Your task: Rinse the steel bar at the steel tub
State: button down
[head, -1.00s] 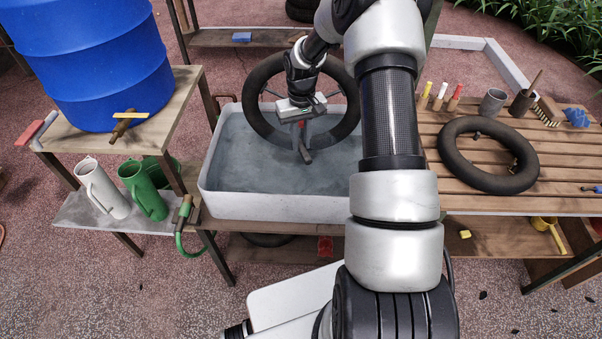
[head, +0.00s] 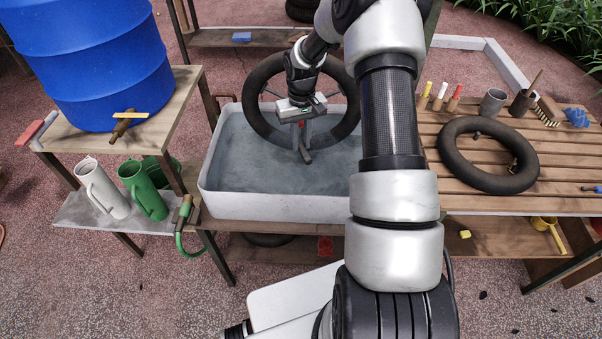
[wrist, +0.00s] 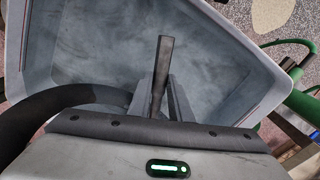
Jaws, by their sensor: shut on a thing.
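The steel tub (head: 275,207) is a pale grey rectangular basin with grey-blue water in it. It also shows in the wrist view (wrist: 245,50). My gripper (head: 303,143) points down over the tub, in front of the upright wheel. It is shut on the steel bar (wrist: 162,72), a dark, flat bar that sticks out past the fingers. In the head view the bar's lower end (head: 306,156) shows just below the fingertips. I cannot tell whether it touches the water.
A black-tyred wheel (head: 262,125) stands upright in the tub's back part. A blue barrel (head: 95,60) and watering cans (head: 148,190) are at left. On the slatted bench at right lie an inner tube (head: 462,170) and small tools. The tub's front left is clear.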

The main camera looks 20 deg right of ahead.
aim_at(301, 144)
jog(key=shift+r, duration=0.1)
dwell(0.3)
jog(key=shift+r+p, duration=1.25)
jog(key=shift+r, duration=0.7)
jog(key=shift+s, duration=0.1)
